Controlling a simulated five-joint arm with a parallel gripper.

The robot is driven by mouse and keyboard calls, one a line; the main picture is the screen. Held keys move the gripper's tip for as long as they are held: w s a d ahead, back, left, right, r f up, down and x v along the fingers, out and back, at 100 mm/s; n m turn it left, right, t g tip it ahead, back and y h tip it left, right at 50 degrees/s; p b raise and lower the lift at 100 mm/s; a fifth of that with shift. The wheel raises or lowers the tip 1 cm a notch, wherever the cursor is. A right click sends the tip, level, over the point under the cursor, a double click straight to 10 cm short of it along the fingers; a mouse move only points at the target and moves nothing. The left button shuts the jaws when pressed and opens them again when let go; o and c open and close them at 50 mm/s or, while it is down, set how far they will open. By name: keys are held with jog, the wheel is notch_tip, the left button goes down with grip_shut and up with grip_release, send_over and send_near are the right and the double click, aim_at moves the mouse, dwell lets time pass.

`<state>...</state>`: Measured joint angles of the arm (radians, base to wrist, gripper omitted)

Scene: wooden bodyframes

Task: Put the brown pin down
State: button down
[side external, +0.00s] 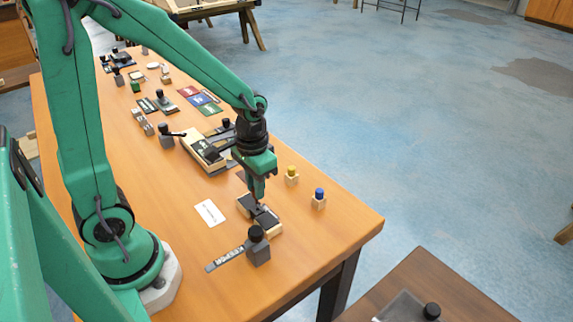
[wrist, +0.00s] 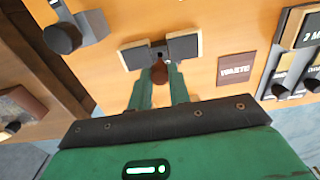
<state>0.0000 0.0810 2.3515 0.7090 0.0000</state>
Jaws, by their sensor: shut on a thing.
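My gripper (side external: 257,199) points straight down over the near part of the wooden table. In the wrist view, my gripper (wrist: 160,80) is shut on the brown pin (wrist: 160,71), whose rounded brown end shows between the fingertips. The pin is right at the gap between the two dark pads of a small pale-wood holder (wrist: 133,57). In the side view this holder (side external: 245,205) lies directly under my fingers. The pin cannot be made out there, and I cannot tell whether its lower end is in the holder.
A brown WASTE plate (wrist: 236,69) lies beside the holder. Yellow-topped (side external: 291,175) and blue-topped (side external: 318,198) pegs stand to the right. A black-knobbed grey block (side external: 258,248) with a KEEPER strip stands in front. A white card (side external: 210,212) lies left; bare table surrounds it.

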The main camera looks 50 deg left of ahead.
jog(key=w+a+r, duration=0.3)
jog(key=w+r, duration=0.3)
jog(key=shift+w+a+f, duration=0.35)
jog(key=shift+a+f, duration=1.45)
jog(key=shift+a, duration=0.1)
jog(key=shift+w+a+f, duration=0.3)
jog(key=shift+a+f, duration=1.45)
jog(key=shift+a, duration=0.2)
jog(key=shift+w+a+f, duration=0.35)
jog(key=shift+a+f, duration=1.45)
jog(key=shift+a, duration=0.1)
jog(key=shift+f, duration=0.15)
jog(key=c, duration=1.3)
grip_release()
notch_tip(320, 180, up, 12)
